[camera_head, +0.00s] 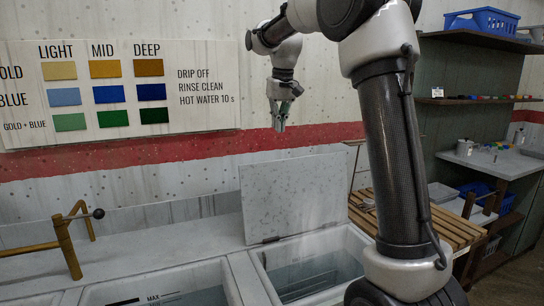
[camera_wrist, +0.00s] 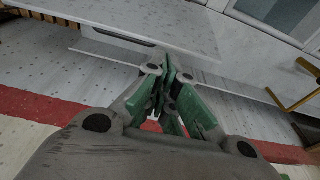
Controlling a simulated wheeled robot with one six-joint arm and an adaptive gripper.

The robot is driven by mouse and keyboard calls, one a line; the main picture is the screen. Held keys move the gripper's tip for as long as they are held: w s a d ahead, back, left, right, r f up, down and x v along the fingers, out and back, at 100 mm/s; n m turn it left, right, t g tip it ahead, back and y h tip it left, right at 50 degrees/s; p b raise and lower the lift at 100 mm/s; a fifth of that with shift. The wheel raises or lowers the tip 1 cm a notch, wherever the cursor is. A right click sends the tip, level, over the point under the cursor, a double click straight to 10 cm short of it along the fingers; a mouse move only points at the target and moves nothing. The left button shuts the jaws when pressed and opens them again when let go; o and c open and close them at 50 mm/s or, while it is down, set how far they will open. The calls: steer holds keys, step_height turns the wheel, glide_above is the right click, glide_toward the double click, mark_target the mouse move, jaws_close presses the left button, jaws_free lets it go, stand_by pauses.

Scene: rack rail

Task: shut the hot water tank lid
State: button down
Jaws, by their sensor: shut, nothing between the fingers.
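The hot water tank lid (camera_head: 292,194) is a pale, speckled square panel. It stands open, nearly upright, at the back edge of the right-hand tank (camera_head: 308,248) in the head view. The tank's opening is uncovered, and my arm hides its right front part. My gripper (camera_head: 280,127) is raised above and behind the lid, near the wall, pointing down and apart from the lid. In the wrist view my gripper's green-padded fingers (camera_wrist: 168,72) are together with nothing between them.
A second open basin (camera_head: 155,290) with a MAX mark lies to the left. A brass tap (camera_head: 66,245) with a dark knob rises behind it. A slatted wooden rack (camera_head: 400,215) is at the right, beside shelves with a blue crate (camera_head: 482,20). A colour chart (camera_head: 120,90) hangs on the wall.

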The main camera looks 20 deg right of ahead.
steer(key=w+f, duration=0.3)
steer(key=w, duration=0.4)
step_height(320, 180, down, 9)
steer(key=s, duration=0.2)
steer(key=shift+a+g, duration=0.25)
steer(key=shift+g, duration=0.05)
steer(key=shift+s+d+f, duration=0.1)
steer(key=shift+s, duration=0.05)
